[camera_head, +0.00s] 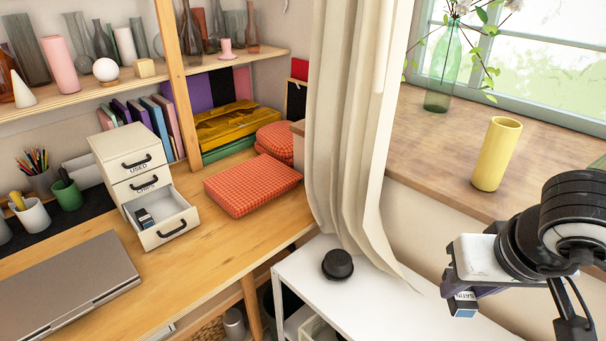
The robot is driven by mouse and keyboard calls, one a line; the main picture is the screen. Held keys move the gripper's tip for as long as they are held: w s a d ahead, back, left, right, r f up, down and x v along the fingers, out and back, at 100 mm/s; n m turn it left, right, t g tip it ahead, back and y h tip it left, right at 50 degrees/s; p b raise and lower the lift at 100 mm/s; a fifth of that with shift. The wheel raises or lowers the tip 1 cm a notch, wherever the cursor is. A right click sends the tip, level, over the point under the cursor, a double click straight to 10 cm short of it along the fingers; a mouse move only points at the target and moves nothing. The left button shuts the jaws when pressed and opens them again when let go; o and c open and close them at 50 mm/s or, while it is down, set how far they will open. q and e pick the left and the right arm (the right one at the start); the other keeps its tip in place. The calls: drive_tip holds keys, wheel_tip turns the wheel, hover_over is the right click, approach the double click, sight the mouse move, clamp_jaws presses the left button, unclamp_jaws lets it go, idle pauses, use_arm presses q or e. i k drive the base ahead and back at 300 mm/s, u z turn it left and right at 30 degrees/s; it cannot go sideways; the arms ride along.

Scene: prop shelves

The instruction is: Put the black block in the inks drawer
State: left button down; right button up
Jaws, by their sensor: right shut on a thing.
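My right gripper (458,292) is at the right, over the white table, shut on a small black block (463,308) with a white and blue label. The gripper hides the upper part of the block. A cream drawer unit (119,152) stands on the wooden desk at the left. Its bottom drawer (184,221) is pulled open, and its front label cannot be read. A small dark block (145,217) with a pale label lies inside that drawer. The upper drawers are closed; the top one reads "USED". My left gripper is not in view.
A red checked cushion (252,186) lies right of the open drawer. A grey laptop (66,287) lies in front. A cream curtain (345,120) hangs between desk and windowsill. A black round object (338,264) sits on the white table (385,310). A yellow vase (496,154) stands on the sill.

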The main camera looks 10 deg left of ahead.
sight(165, 218)
drive_tip(key=u, duration=1.05)
drive_tip(key=i, duration=1.05)
drive_tip(key=u, duration=1.1)
